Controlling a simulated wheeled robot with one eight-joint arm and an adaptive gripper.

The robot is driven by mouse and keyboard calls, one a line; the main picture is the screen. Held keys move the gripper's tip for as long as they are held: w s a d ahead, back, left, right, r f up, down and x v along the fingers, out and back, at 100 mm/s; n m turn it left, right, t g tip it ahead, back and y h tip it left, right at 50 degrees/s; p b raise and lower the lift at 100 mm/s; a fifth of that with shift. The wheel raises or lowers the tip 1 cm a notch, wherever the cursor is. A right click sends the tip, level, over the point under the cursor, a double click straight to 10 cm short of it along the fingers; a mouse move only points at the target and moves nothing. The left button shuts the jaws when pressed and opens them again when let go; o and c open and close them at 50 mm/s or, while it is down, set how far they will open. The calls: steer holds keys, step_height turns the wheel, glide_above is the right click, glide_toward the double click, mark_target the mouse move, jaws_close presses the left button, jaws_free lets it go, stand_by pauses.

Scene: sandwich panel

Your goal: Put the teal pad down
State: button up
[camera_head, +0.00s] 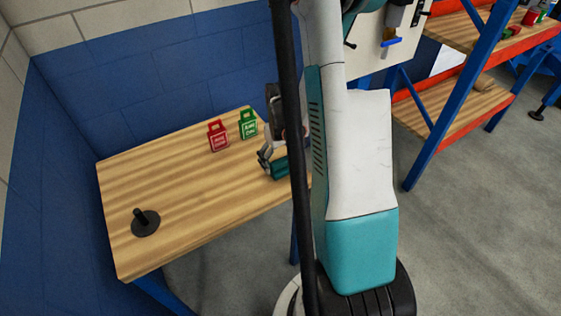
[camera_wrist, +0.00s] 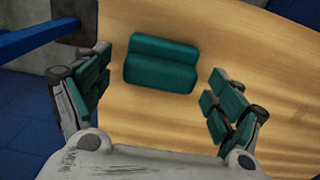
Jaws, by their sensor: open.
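The teal pad (camera_wrist: 160,75) lies on the wooden table (camera_wrist: 150,120) in the wrist view, a two-part block with a groove along it. My gripper (camera_wrist: 158,82) is open, its teal-lined fingers to the left and right of the pad, with bare tabletop showing between each finger and the pad. In the head view the teal pad (camera_head: 274,171) shows low beside my gripper (camera_head: 265,157) at the table's right part. My arm hides part of that area.
A black round base with a peg (camera_head: 145,223) stands at the front left. A blue-framed shelf (camera_head: 455,100) stands at the right.

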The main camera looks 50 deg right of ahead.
mark_target(280, 161)
step_height(280, 161, up, 10)
steer(key=p, duration=0.3)
steer(key=shift+p, duration=0.3)
steer(key=shift+a+r, duration=0.1)
